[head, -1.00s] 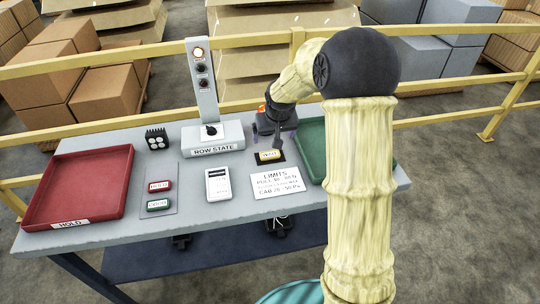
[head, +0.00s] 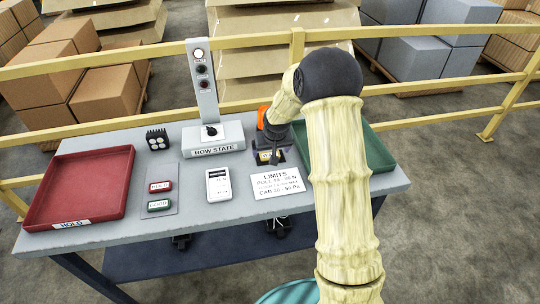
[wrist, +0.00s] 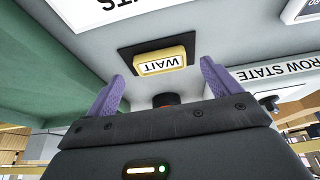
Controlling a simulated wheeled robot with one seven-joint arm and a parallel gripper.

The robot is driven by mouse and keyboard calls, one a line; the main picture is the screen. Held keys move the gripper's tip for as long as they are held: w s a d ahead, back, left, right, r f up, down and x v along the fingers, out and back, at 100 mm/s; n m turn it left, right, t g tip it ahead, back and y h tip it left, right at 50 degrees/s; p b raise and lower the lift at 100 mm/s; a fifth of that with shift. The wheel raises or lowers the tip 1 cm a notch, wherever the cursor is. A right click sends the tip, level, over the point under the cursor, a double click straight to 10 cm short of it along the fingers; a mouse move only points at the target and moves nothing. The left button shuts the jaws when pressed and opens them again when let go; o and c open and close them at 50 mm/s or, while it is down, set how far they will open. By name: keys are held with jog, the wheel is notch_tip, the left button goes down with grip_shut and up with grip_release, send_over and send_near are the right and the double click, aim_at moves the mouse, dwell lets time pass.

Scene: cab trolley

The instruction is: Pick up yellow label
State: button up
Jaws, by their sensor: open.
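The yellow label (wrist: 163,62), marked WAIT, sits on a dark square pad (wrist: 187,48) on the grey table. In the wrist view it lies ahead of the space between my purple fingers, with the fingertips apart from it. In the head view the label (head: 265,157) is partly hidden by my gripper (head: 270,148), which is over the table close to it. My gripper (wrist: 163,72) is open, with nothing between its fingers.
The ROW STATE post (head: 207,90) stands left of my gripper. A green tray (head: 368,150) is at the right, partly behind my arm. The LIMITS card (head: 279,184), a white handheld device (head: 219,184) and a red HOLD tray (head: 80,185) lie on the table. A yellow rail (head: 440,92) runs behind.

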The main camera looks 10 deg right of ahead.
jog(key=shift+x, duration=1.15)
jog(key=c, duration=1.1)
